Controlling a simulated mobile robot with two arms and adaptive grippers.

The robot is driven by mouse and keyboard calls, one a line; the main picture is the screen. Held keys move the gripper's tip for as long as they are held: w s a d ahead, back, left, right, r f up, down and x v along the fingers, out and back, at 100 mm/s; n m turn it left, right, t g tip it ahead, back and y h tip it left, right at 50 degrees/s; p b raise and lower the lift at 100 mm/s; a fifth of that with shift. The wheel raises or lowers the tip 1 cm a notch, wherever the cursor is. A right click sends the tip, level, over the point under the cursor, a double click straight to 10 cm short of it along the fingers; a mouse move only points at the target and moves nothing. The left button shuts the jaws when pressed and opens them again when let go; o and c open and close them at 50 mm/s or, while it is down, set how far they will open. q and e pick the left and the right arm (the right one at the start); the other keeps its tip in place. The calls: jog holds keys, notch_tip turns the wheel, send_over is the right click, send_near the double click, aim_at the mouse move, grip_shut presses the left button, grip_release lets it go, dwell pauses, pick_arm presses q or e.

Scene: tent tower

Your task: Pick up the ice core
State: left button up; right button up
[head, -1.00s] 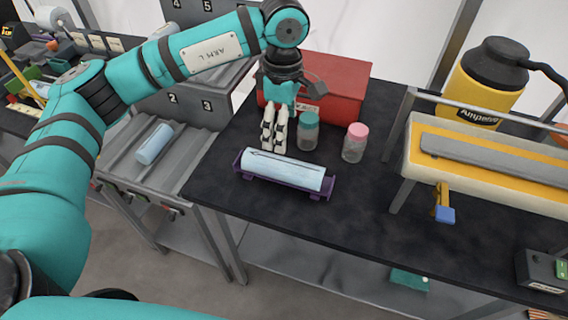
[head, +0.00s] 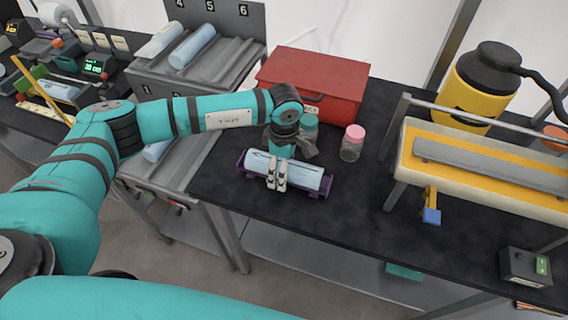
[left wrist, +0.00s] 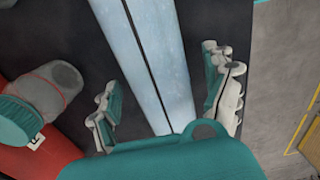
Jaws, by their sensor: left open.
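A pale blue ice core (head: 310,177) with a dark line along it lies in a purple cradle (head: 328,187) on the dark bench. My left gripper (head: 277,175) is over the middle of this core, fingers pointing down and hiding part of it. In the left wrist view the ice core (left wrist: 150,50) runs between the spread fingers of the left gripper (left wrist: 166,95), with a gap on both sides. The left gripper is open and empty. My right gripper is in neither view.
A pink-lidded jar (head: 352,145) stands right of the cradle; a teal-lidded jar (head: 309,122) is partly hidden behind my gripper. A red box (head: 325,85) stands behind. More ice cores (head: 192,46) lie on the rack at left. The bench front right of the cradle is clear.

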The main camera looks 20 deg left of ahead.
pick_arm(q)
jog(key=shift+f, duration=0.1)
jog(key=shift+c, duration=0.4)
jog(key=c, duration=1.6)
grip_shut()
